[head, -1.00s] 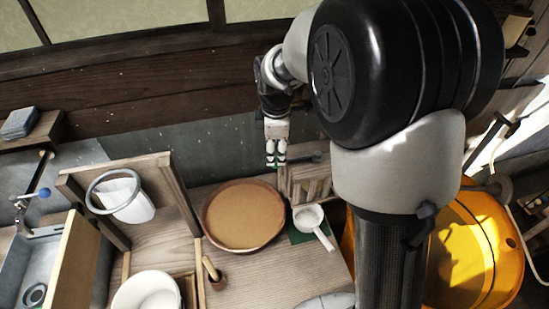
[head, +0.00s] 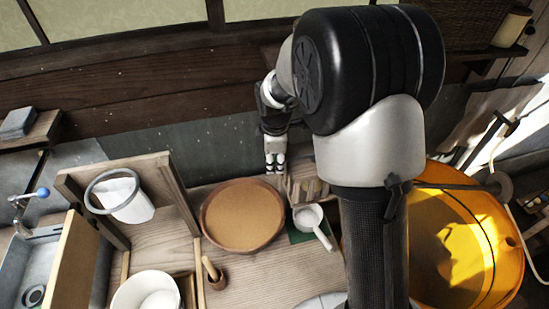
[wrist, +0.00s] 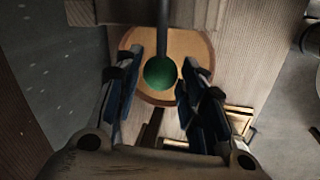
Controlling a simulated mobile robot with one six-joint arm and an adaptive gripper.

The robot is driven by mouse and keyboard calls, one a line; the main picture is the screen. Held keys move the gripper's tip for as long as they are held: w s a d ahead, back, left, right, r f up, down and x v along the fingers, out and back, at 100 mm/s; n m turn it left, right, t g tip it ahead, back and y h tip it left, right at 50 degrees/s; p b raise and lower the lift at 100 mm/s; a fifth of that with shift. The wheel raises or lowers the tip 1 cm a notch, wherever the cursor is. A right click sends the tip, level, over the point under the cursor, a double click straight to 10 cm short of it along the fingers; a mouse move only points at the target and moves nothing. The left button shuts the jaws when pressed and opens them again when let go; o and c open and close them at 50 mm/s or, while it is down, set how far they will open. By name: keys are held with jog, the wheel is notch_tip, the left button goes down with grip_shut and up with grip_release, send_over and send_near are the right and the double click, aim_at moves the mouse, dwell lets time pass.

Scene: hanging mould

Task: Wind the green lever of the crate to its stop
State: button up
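The green lever's round knob (wrist: 160,74) sits in the wrist view at the end of a dark rod (wrist: 163,25). My gripper (wrist: 162,78) is open, with one dark finger on each side of the knob. A narrow gap seems to show on both sides, and I cannot tell whether either finger touches it. In the head view my gripper (head: 275,168) points down beside the wooden crate (head: 303,180), which my arm partly hides. The knob is too small to make out clearly there.
A round brown pan (head: 242,214) stands left of the crate. A white ladle (head: 309,219) lies in front of it on a green mat. A yellow tub (head: 470,250) is at right. A wooden frame with a ringed white cloth (head: 125,198) stands at left.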

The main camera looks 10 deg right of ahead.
grip_shut()
jog(key=shift+s, duration=0.1)
dwell(0.4)
